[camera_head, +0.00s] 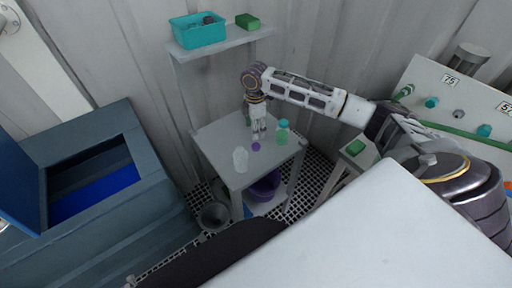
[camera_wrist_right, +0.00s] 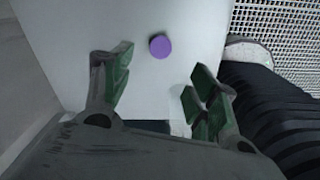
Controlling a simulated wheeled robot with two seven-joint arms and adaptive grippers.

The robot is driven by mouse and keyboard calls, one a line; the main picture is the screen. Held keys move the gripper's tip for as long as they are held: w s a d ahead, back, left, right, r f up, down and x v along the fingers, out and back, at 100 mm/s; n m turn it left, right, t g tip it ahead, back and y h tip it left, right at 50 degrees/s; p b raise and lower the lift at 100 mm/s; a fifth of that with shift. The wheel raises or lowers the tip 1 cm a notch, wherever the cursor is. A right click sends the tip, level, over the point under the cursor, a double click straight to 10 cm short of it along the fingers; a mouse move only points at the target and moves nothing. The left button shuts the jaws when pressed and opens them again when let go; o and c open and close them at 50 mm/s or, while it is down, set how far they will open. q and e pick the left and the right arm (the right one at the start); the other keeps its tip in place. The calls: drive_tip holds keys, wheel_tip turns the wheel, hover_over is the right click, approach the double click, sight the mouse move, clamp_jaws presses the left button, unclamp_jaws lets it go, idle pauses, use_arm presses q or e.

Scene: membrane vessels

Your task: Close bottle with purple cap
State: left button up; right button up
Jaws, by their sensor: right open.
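A small purple cap (camera_head: 256,146) lies on the small grey table (camera_head: 213,139). A clear, whitish bottle (camera_head: 240,159) stands on the same table, left of the cap and nearer its front edge. My right gripper (camera_head: 258,133) points down over the table, just beyond the cap. In the right wrist view the purple cap (camera_wrist_right: 160,46) lies ahead of the open, empty fingers (camera_wrist_right: 155,90), not between them. The bottle is not seen in the wrist view. My left gripper is not in view.
A green bottle with a teal cap (camera_head: 282,132) stands close right of the gripper. A shelf above holds a teal bin (camera_head: 198,31) and a green block (camera_head: 248,21). A purple bowl (camera_head: 263,187) sits below the tabletop. A blue-grey open chest (camera_head: 150,205) stands left.

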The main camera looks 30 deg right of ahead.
hover_over(255, 146)
drive_tip(key=shift+f, duration=2.55)
drive_tip(key=shift+f, duration=0.15)
drive_tip(key=shift+f, duration=2.45)
drive_tip(key=c, duration=0.8)
